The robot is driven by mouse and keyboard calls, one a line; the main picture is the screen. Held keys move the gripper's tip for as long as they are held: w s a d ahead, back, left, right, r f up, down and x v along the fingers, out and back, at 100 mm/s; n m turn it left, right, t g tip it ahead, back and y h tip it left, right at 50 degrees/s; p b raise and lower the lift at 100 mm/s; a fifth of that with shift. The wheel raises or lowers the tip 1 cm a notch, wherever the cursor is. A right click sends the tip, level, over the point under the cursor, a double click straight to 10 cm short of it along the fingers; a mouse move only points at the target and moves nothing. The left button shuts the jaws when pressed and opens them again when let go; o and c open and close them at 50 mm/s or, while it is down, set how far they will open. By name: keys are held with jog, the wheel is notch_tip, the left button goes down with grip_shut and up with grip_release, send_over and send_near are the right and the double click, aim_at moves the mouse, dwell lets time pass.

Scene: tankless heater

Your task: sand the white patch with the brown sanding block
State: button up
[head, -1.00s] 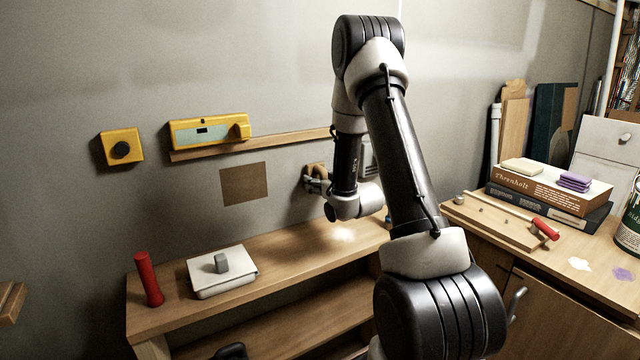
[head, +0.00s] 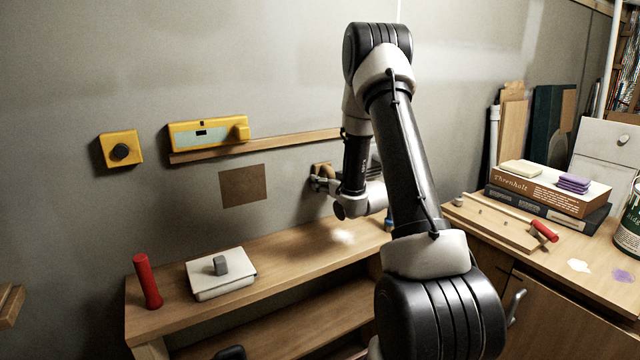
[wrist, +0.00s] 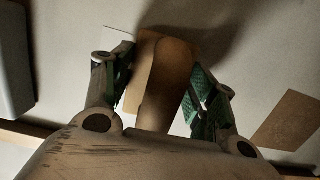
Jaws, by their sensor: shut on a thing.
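My gripper (head: 322,183) is at the wall, left of my forearm in the head view. It is shut on the brown sanding block (wrist: 165,62), whose tan face and rounded grip show between the fingers in the wrist view. The block (head: 321,168) is only partly visible in the head view, close to the wall. A pale corner that looks like the white patch (wrist: 117,43) shows beside the block in the wrist view. The rest of it is hidden behind the block and fingers. I cannot tell whether the block touches the wall.
A brown square (head: 243,186) is on the wall to the left. A wooden rail (head: 285,142) runs above it. The bench (head: 290,235) below holds a red cylinder (head: 147,281) and a white box with a grey handle (head: 221,273). Books (head: 550,190) stand on the right counter.

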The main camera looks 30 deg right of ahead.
aim_at(312, 169)
jog(key=shift+d, duration=3.85)
jog(key=shift+a+r, duration=0.35)
jog(key=shift+a, duration=0.9)
jog(key=shift+a+r, duration=0.3)
jog(key=shift+a, duration=0.95)
jog(key=shift+a+r, duration=0.35)
jog(key=shift+a, duration=0.9)
jog(key=shift+a+r, duration=0.55)
jog(key=shift+a, duration=0.35)
jog(key=shift+a+r, duration=0.5)
jog(key=shift+a, duration=0.35)
jog(key=d, duration=1.1)
jog(key=shift+w, duration=0.4)
jog(key=shift+s, duration=0.1)
